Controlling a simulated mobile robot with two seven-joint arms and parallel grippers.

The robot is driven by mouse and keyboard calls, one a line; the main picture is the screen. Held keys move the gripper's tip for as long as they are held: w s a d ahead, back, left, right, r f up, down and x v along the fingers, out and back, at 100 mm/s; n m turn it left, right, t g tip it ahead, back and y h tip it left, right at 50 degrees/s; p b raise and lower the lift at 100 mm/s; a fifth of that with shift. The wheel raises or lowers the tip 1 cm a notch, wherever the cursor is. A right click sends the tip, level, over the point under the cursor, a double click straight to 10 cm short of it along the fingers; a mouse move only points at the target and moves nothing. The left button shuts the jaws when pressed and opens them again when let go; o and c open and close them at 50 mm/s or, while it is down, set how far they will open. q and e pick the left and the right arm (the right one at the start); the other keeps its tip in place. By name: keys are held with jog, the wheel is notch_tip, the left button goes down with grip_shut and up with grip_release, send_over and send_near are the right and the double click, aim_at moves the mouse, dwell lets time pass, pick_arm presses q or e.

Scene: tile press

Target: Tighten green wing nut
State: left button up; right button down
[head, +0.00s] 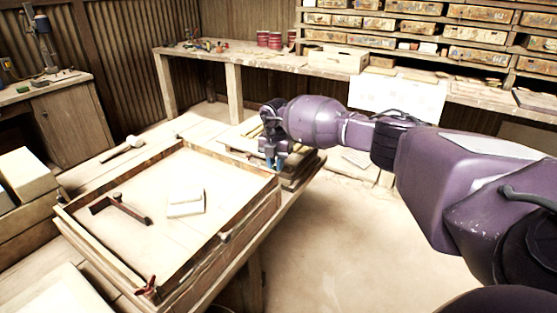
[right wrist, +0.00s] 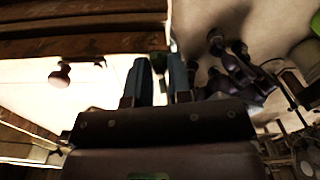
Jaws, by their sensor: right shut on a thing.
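My right gripper (head: 274,163) points down at the far right corner of the wooden tile press (head: 228,240). In the right wrist view its two blue fingers (right wrist: 159,66) are closed around a small dark green piece (right wrist: 158,62), which looks like the green wing nut. The fingers hide most of it, and it does not show clearly in the head view. A red wing nut (head: 148,289) sits at the near corner of the press. My left gripper is not in view.
A pale block (head: 185,203) and a dark angled bar (head: 120,209) lie on the press. A mallet (head: 122,148) lies behind it. Stacked boards (head: 300,165) stand by the gripper. A long bench (head: 210,55) runs along the back wall. Open floor lies right of the press.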

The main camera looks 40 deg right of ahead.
jog(key=shift+r+m+p, duration=0.25)
jog(key=shift+m+p, duration=0.05)
jog(key=shift+m, duration=0.2)
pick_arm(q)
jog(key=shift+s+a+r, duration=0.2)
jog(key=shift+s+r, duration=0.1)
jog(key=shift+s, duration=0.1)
pick_arm(e)
jog(key=shift+f+m, duration=0.15)
jog(key=shift+m, duration=0.35)
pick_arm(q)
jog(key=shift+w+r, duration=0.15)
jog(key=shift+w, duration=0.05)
pick_arm(e)
jog(key=c, duration=1)
grip_release()
jog(key=shift+f, duration=0.1)
jog(key=shift+c, duration=0.2)
pick_arm(q)
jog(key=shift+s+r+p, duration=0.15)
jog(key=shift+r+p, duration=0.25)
jog(key=shift+p, duration=0.55)
pick_arm(e)
notch_tip(320, 180, up, 11)
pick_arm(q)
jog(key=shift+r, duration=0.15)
